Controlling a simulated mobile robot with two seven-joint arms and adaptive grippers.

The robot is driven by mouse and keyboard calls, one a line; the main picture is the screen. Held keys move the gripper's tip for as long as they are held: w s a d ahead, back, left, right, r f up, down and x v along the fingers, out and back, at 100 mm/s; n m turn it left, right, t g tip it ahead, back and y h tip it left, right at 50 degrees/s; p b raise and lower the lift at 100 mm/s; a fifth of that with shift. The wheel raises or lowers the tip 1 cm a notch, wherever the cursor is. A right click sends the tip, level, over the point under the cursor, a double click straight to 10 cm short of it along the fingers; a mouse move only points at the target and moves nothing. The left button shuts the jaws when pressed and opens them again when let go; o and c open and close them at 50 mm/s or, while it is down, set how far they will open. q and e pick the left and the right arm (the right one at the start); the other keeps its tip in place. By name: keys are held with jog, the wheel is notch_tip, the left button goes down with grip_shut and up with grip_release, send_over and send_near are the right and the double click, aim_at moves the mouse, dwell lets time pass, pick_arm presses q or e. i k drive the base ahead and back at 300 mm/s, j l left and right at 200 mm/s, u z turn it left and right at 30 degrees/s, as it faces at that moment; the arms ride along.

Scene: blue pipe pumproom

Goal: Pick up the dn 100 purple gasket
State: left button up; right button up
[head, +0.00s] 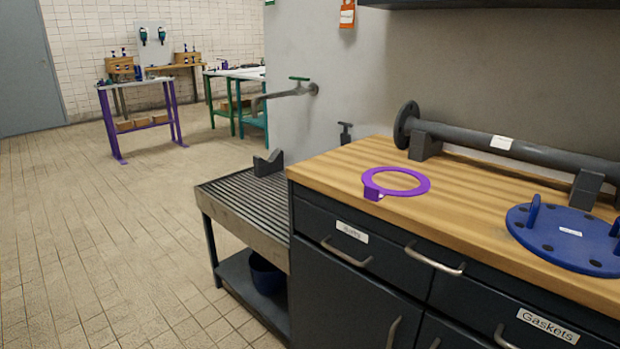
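The purple gasket (422,187) is a flat ring with a small tab at its front left. It lies on the wooden top of the workbench (455,225), near the left end and close to the front edge. Any size marking on it is too small to read. Neither of my grippers shows in the head view.
A blue flange (560,250) with upright handles lies to the gasket's right. A dark pipe (535,152) rests on supports behind. Below are drawers, one labelled Gaskets (547,326). A slatted metal stand (240,205) adjoins at left. The tiled floor (110,240) is open at left.

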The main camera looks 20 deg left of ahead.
aim_at(373, 192)
jog(key=z, duration=0.5)
jog(key=j+z, duration=0.25)
jog(key=z, duration=0.2)
jog(key=j+z, duration=0.25)
jog(key=z, duration=0.2)
jog(key=j+z, duration=0.25)
jog(key=z, duration=0.25)
jog(key=k+j+z, duration=0.2)
jog(key=j, duration=0.15)
jog(key=j+z, duration=0.2)
jog(key=j, duration=0.15)
jog(key=k+j+z, duration=0.2)
jog(key=j, duration=0.15)
